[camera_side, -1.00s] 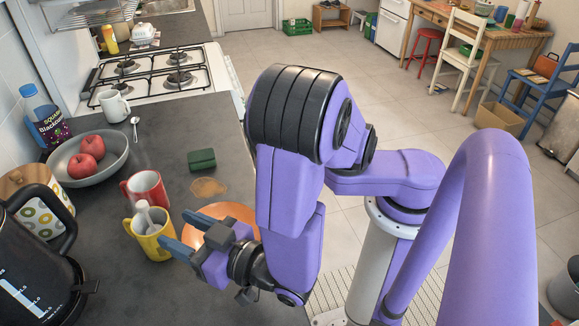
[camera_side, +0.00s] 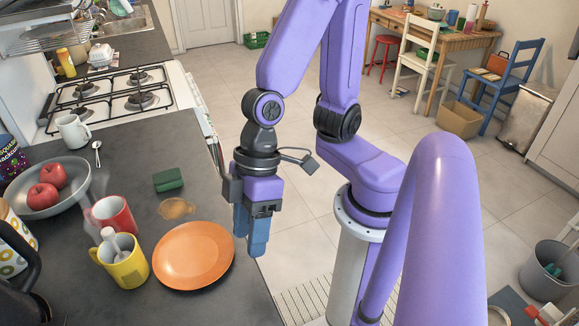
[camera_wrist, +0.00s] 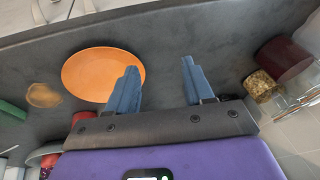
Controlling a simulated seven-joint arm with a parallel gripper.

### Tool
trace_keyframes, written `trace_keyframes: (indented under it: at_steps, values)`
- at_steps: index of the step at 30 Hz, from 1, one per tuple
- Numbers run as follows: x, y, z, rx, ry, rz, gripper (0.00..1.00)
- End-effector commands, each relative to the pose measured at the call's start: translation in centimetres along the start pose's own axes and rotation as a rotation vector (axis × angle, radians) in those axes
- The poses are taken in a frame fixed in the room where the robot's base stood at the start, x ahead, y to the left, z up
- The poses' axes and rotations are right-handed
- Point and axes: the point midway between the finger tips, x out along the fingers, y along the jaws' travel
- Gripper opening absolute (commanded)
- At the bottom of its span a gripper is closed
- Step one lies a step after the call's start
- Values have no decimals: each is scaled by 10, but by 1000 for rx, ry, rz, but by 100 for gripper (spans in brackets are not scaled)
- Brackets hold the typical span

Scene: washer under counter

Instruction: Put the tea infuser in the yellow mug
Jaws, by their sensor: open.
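The yellow mug (camera_side: 126,268) stands on the dark counter at the lower left in the side view. The tea infuser (camera_side: 110,238), pale and with a rounded top, sticks up out of the yellow mug's opening; its lower part is hidden inside. My gripper (camera_side: 251,250) hangs fingers-down at the counter's right edge, right of the orange plate and well apart from the mug. In the wrist view my gripper (camera_wrist: 158,82) has its two blue fingers spread, with nothing between them.
An orange plate (camera_side: 194,255) lies between the mug and my gripper. A red mug (camera_side: 113,215) stands just behind the yellow one. A bowl (camera_side: 67,200) with red apples, a green sponge (camera_side: 168,180) and a brown stain (camera_side: 176,208) are farther back.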

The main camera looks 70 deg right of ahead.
Motion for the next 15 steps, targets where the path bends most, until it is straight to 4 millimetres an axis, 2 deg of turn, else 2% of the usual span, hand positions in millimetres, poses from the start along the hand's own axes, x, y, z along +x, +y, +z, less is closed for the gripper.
trace_keyframes:
  at_steps: [1, 3, 6, 10, 15]
  values:
    - [-14, 8, 16, -42, -39, 19, 52]
    - [-31, 21, 40, -100, -107, 57, 52]
    - [-52, 38, 68, -161, -190, 118, 52]
    - [-70, 54, 91, -203, -261, 178, 52]
    - [-78, 61, 101, -220, -294, 207, 52]
